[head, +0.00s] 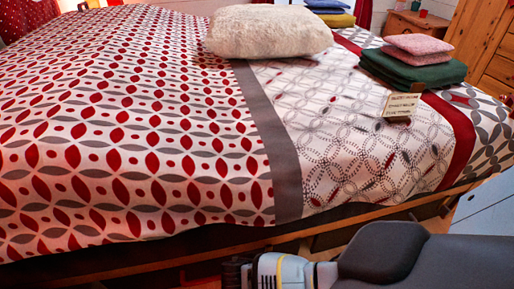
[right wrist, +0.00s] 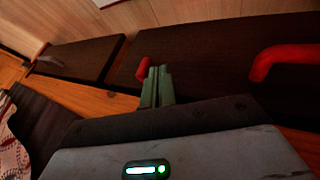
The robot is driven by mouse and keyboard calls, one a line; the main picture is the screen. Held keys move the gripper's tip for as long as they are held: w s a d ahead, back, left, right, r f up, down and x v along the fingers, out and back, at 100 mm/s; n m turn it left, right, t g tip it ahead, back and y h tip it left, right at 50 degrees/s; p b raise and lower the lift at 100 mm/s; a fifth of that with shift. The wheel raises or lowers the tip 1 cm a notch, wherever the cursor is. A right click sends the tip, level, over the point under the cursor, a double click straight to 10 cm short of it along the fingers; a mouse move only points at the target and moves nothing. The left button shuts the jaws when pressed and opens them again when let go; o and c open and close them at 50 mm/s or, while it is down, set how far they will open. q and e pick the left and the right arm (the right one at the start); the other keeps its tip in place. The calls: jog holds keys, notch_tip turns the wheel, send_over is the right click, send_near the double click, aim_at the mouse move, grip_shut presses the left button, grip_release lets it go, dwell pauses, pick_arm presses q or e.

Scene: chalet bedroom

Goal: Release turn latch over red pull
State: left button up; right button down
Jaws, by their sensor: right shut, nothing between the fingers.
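In the right wrist view my right gripper (right wrist: 157,86) is shut and empty, its two green fingers together in front of a dark panel. A small red piece (right wrist: 143,69) shows just left of the fingertips, partly hidden by them; I cannot tell whether they touch or whether it is the turn latch. A curved red pull (right wrist: 285,60) is on the same dark panel at the right, apart from the fingers. In the head view my right arm comes in at lower right and its fingers are hidden. My left gripper is not in view.
A second dark panel (right wrist: 72,60) with a grey handle (right wrist: 47,62) is at left, with an orange wood frame (right wrist: 105,100) around it. In the head view a patterned bed (head: 140,130) fills most of the picture, with a cream pillow (head: 268,32) and folded green cloth (head: 414,70).

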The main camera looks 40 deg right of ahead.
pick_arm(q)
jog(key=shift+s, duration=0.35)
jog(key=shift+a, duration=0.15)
pick_arm(e)
jog(key=shift+d+f, duration=0.1)
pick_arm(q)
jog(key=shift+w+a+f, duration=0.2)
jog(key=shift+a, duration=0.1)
pick_arm(e)
jog(key=shift+h, duration=0.3)
